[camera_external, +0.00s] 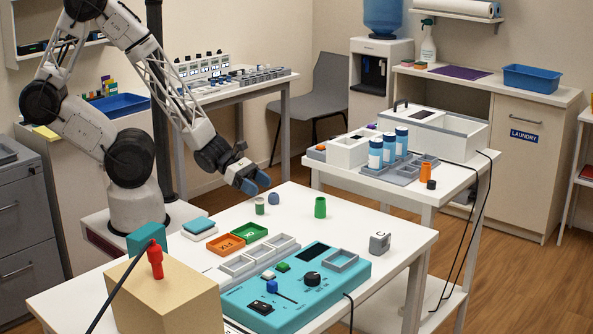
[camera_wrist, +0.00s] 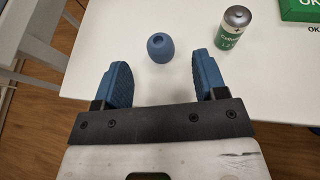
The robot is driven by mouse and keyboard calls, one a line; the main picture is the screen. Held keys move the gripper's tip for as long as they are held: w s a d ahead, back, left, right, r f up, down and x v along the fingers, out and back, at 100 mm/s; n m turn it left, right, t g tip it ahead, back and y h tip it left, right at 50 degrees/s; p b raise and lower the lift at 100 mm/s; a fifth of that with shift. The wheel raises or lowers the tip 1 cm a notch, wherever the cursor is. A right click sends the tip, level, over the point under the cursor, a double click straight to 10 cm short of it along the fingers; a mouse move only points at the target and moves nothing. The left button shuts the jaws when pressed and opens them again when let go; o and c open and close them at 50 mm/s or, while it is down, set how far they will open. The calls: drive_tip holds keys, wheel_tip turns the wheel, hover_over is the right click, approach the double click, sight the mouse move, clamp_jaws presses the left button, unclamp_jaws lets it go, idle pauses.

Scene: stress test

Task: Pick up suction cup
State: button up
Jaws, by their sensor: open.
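A small blue rounded piece with a dark hole in its top, which looks like the suction cup (camera_external: 273,198), stands on the white table near its back edge. In the wrist view the suction cup (camera_wrist: 161,47) lies ahead of my fingertips, between their lines, and nothing touches it. My gripper (camera_external: 256,183) is above the table's back edge, a little left of and higher than the cup. In the wrist view my gripper (camera_wrist: 161,73) has its two blue fingers wide apart with nothing between them.
A green cylinder (camera_external: 320,207) stands to the right. Green (camera_external: 249,233) and orange (camera_external: 226,244) trays and a teal panel (camera_external: 325,300) lie nearer. The table's right side is mostly clear.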

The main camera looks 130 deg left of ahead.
drive_tip(key=shift+x, duration=2.5)
drive_tip(key=shift+c, duration=0.4)
drive_tip(key=c, duration=0.9)
drive_tip(key=shift+r, duration=1.5)
drive_tip(key=shift+s+d+r, duration=0.1)
drive_tip(key=shift+s+r, duration=0.15)
drive_tip(key=shift+s, duration=0.05)
drive_tip(key=s+d, duration=0.2)
drive_tip(key=s, duration=0.2)
drive_tip(key=s+d+r, duration=0.1)
drive_tip(key=s+d, duration=0.2)
drive_tip(key=s, duration=0.1)
drive_tip(key=s+d, duration=0.3)
drive_tip(key=s, duration=0.2)
drive_tip(key=shift+r, duration=0.2)
